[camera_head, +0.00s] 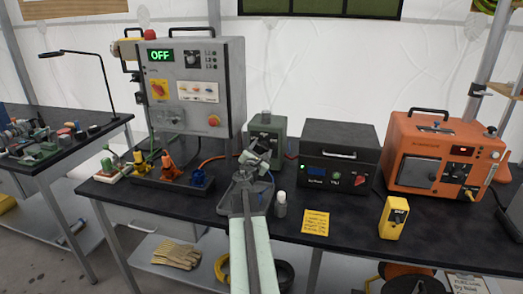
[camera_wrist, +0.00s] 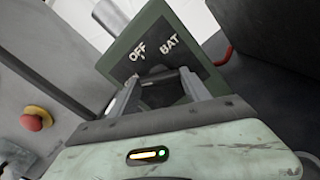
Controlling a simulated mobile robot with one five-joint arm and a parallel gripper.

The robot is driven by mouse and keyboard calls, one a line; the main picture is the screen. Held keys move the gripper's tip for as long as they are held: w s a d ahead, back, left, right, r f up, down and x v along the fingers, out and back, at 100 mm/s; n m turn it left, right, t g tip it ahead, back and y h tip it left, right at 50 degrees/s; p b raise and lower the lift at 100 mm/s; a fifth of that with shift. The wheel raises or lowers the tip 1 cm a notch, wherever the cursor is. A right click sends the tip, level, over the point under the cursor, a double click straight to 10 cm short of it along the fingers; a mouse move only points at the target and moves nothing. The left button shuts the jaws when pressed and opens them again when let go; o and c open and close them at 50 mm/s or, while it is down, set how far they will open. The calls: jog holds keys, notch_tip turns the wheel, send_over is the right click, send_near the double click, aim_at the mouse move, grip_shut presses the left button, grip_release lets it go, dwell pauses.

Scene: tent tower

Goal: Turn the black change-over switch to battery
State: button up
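The change-over box is a green box (camera_head: 266,130) standing on the bench between the grey panel and the black unit. In the wrist view the green box (camera_wrist: 165,50) fills the upper middle, with white OFF and BAT labels on its dark face. My gripper (camera_head: 257,158) is in front of this box and hides much of its face. In the wrist view my gripper (camera_wrist: 161,75) has its two fingertips apart, just below the labels. Something dark shows between the fingers, perhaps the black switch. Its pointing direction and any contact cannot be made out.
A grey panel (camera_head: 222,75) reading OFF stands left, with a red knob (camera_wrist: 36,118) near my gripper. A black unit (camera_head: 340,140) and an orange unit (camera_head: 440,145) stand right. A grey tray (camera_head: 228,203) and a small white bottle (camera_head: 281,204) are near my arm.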

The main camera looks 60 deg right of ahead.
jog(key=c, duration=0.5)
jog(key=shift+w+d, duration=0.15)
jog(key=shift+w, duration=0.05)
jog(key=shift+c, duration=1.1)
jog(key=shift+s, duration=0.15)
jog(key=m, duration=2.3)
jog(key=shift+a+m, duration=0.25)
jog(key=shift+m, duration=0.15)
jog(key=o, duration=1.4)
jog(key=shift+r, duration=0.1)
